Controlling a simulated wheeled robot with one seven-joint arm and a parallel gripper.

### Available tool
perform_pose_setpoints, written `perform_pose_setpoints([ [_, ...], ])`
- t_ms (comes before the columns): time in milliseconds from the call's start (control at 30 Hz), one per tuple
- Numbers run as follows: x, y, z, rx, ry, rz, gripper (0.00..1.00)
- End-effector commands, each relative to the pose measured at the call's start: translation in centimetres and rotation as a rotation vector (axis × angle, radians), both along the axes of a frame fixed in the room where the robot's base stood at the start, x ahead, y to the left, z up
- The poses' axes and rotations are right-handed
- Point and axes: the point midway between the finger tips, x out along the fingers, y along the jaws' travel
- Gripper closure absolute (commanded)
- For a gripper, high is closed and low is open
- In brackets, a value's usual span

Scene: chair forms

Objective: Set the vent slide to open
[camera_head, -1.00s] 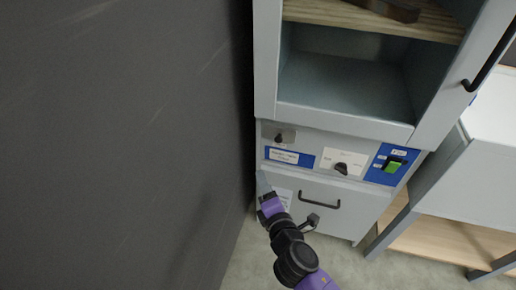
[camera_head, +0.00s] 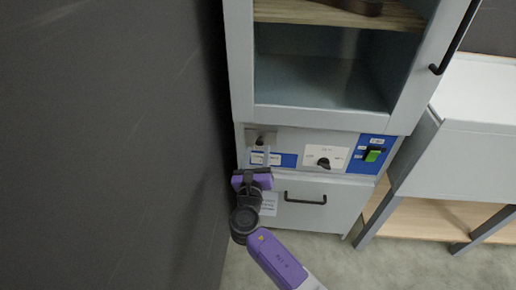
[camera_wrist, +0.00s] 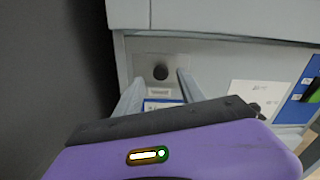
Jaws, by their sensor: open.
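The vent slide (camera_head: 262,138) is a small dark knob on a grey plate at the upper left of the cabinet's control panel. In the wrist view the knob (camera_wrist: 160,72) is round and dark, with a small label below it. My gripper (camera_head: 259,158) is just below the knob in the head view, in front of the blue label. In the wrist view my gripper (camera_wrist: 155,88) is open, its two grey fingers pointing at the panel on either side of the knob. I cannot tell whether they reach around it; no contact shows.
The panel also has a black rotary knob (camera_head: 324,162) on a white plate and a green switch (camera_head: 372,156) on a blue plate. A drawer handle (camera_head: 305,199) is below. A dark wall (camera_head: 110,150) stands close on the left. A table (camera_head: 470,155) stands right.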

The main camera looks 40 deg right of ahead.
Motion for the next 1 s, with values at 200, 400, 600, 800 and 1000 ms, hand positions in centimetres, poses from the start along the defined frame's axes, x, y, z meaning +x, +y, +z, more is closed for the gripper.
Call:
perform_pose_setpoints([
  [200, 1.5, -2.1, 0.0, 0.001, -0.002, -0.001, 0.54],
  [400, 1.9, -2.5, 0.0, 0.002, -0.001, 0.0, 0.54],
  [600, 1.9, -2.5, 0.0, 0.002, -0.001, 0.0, 0.59],
  [800, 1.9, -2.5, 0.0, 0.001, -0.002, 0.0, 0.99],
  [1000, 1.9, -2.5, 0.0, 0.001, -0.001, 0.001, 1.0],
])
